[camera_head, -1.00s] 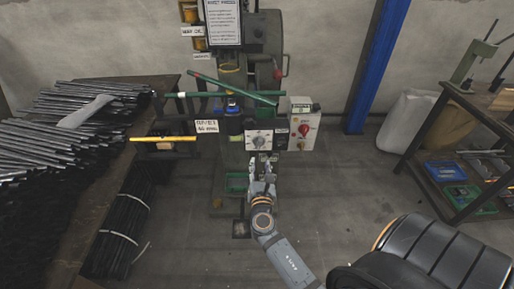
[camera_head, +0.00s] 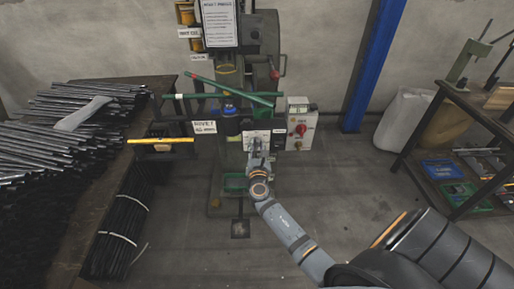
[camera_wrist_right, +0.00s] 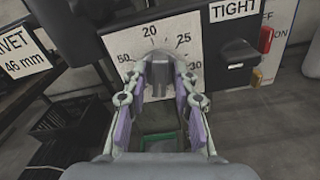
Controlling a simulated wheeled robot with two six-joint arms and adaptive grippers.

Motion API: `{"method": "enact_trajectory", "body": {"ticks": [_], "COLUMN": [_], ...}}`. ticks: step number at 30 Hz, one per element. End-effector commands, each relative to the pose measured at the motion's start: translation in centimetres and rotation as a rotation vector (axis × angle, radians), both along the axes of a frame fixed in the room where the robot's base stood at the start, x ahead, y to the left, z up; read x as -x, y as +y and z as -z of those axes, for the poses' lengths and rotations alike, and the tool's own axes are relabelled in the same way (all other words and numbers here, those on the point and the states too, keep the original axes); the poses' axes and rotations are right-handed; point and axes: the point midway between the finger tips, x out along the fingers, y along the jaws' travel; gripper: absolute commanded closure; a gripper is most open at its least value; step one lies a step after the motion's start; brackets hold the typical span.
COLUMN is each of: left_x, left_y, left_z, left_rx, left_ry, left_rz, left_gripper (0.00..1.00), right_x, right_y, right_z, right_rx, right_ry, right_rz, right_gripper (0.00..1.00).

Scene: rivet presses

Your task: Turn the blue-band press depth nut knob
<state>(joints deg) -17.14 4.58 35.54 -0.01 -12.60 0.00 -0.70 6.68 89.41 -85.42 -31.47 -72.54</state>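The green press (camera_head: 268,45) stands at the wall, with a blue band (camera_head: 230,109) low on its column. Its white dial plate (camera_head: 252,136) faces me, and the wrist view shows numbers such as 20 and 25 on the plate (camera_wrist_right: 200,38). A grey rounded knob (camera_wrist_right: 158,70) sits at the plate's lower middle. My right gripper (camera_head: 258,148) is in front of the dial and hides most of the knob in the head view. In the wrist view its fingers (camera_wrist_right: 158,85) are apart, one on each side of the knob; firm contact cannot be told. My left gripper is not in view.
A control box (camera_head: 300,130) with a red knob is right of the dial. A "TIGHT" label (camera_wrist_right: 233,9) is beside the plate. A bench with rods (camera_head: 50,130) is at left, a shelf table (camera_head: 470,105) at right. The floor between is open.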

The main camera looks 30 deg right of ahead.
Motion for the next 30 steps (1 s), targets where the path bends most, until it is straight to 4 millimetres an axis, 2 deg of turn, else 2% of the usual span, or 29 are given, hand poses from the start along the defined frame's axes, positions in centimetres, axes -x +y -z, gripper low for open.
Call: {"method": "enact_trajectory", "body": {"ticks": [1, 5, 11, 15, 18, 21, 29, 30], "left_x": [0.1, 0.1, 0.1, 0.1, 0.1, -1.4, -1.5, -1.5], "left_y": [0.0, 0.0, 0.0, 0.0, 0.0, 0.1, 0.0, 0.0], "left_z": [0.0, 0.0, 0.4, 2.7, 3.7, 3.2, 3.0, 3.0], "left_rx": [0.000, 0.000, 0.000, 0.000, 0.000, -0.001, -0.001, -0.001], "left_ry": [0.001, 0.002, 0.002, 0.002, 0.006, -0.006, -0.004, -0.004], "left_rz": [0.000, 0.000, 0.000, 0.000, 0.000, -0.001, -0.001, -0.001], "left_gripper": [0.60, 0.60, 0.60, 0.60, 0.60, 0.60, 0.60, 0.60], "right_x": [0.0, 0.0, 0.0, 0.0, 0.1, 0.1, 0.1, 0.1], "right_y": [0.0, 0.0, 0.0, 0.0, -0.1, -0.1, -0.1, -0.1], "right_z": [0.0, 0.0, 0.2, 0.8, 0.6, 0.3, 0.1, 0.1], "right_rx": [0.000, 0.000, -0.020, -0.216, -0.362, -0.420, -0.429, -0.429], "right_ry": [0.000, 0.000, -0.012, -0.136, -0.225, -0.258, -0.261, -0.261], "right_rz": [0.000, 0.000, 0.000, -0.001, 0.000, 0.000, 0.001, 0.001], "right_gripper": [0.84, 1.00, 1.00, 1.00, 1.00, 1.00, 1.00, 0.82]}}
